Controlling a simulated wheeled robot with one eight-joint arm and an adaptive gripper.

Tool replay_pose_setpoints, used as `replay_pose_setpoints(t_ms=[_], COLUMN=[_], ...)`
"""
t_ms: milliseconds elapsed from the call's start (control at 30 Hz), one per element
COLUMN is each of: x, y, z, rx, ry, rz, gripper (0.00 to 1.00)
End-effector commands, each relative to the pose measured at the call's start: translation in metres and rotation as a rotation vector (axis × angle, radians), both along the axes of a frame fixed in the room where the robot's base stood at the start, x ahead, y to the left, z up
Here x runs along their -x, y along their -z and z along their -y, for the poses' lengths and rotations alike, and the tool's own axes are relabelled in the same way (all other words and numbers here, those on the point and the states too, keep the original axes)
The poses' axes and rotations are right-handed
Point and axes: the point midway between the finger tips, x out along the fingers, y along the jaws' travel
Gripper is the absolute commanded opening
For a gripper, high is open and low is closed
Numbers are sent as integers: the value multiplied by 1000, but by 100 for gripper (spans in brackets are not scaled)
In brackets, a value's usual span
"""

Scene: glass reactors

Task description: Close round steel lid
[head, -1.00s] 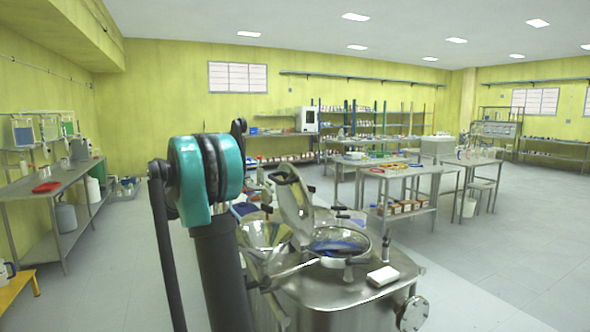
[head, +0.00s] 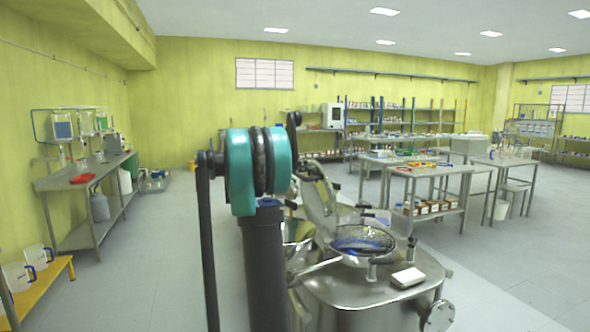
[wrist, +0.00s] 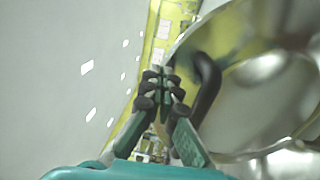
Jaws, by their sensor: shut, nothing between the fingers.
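The round steel lid (head: 318,208) stands raised and tilted on top of the steel reactor (head: 365,291), behind its round opening (head: 362,246). In the wrist view, a large shiny curved steel surface (wrist: 230,35), which looks like the lid, fills the right side. A black curved handle (wrist: 209,84) shows in front of it. My gripper (wrist: 163,76) is shut and empty, just left of the handle. Whether they touch cannot be told. In the head view my arm hides the gripper.
A white box (head: 408,278) lies on the reactor top, right of the opening. Steel tables (head: 430,175) with lab items stand behind to the right. A steel bench (head: 85,176) and a yellow stand (head: 42,285) are at the left. The floor between is clear.

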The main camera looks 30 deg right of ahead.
Motion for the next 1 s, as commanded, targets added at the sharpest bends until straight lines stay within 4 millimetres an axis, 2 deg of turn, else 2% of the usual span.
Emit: replay_pose_setpoints(t_ms=[133, 533, 667, 867, 1000], x=[1, 2, 4, 12, 22], y=[-1, -1, -3, -9, -12], z=[6, 8, 16, 48, 85], rx=[0, -4, -23, -110, -213], ry=[-1, 0, 2, 3, 6], rz=[0, 1, 6, 27, 52], gripper=[0, 0, 0, 0, 0])
